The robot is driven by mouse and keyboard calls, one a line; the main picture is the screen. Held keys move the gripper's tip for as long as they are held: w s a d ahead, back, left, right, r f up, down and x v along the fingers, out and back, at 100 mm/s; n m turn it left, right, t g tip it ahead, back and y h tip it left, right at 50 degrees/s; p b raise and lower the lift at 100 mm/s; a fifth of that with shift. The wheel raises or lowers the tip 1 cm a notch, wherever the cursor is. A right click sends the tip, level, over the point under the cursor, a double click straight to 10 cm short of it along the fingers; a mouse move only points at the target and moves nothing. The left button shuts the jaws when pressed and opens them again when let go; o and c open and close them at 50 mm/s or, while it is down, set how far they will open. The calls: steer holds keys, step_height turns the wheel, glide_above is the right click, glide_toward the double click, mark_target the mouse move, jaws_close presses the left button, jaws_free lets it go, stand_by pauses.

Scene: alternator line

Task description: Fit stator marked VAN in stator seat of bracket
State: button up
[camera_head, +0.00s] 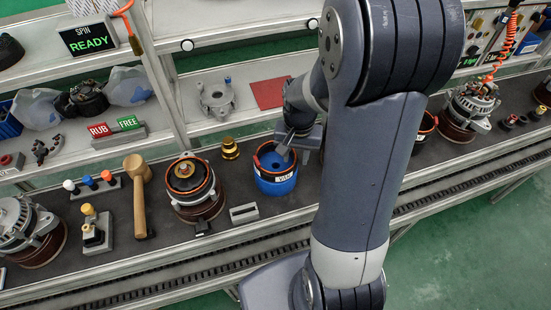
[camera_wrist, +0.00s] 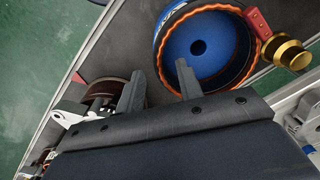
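The stator marked VAN (camera_head: 275,184) is a blue ring with an orange winding edge and a white label, standing upright on the dark bench. It also shows in the wrist view (camera_wrist: 190,48), with its label partly in sight on the left wall. My gripper (camera_head: 284,148) is over it, with a finger reaching down at its opening. In the wrist view my gripper's two fingers (camera_wrist: 160,72) are apart, on either side of the near-left rim. I cannot tell whether either touches it. A round brown-based unit (camera_head: 198,208) with an orange ring stands left; I cannot tell which unit is the bracket.
A brass piece (camera_head: 230,148) stands close left of the stator. A small grey block (camera_head: 244,213) lies in front. A wooden mallet (camera_head: 138,196) is further left. A silver housing (camera_head: 216,98) and a red mat (camera_head: 269,93) are on the shelf behind. My arm hides the bench to the right.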

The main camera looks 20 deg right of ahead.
steer(key=shift+f, duration=1.25)
steer(key=shift+c, duration=0.2)
jaws_close()
steer(key=shift+w+r, duration=0.1)
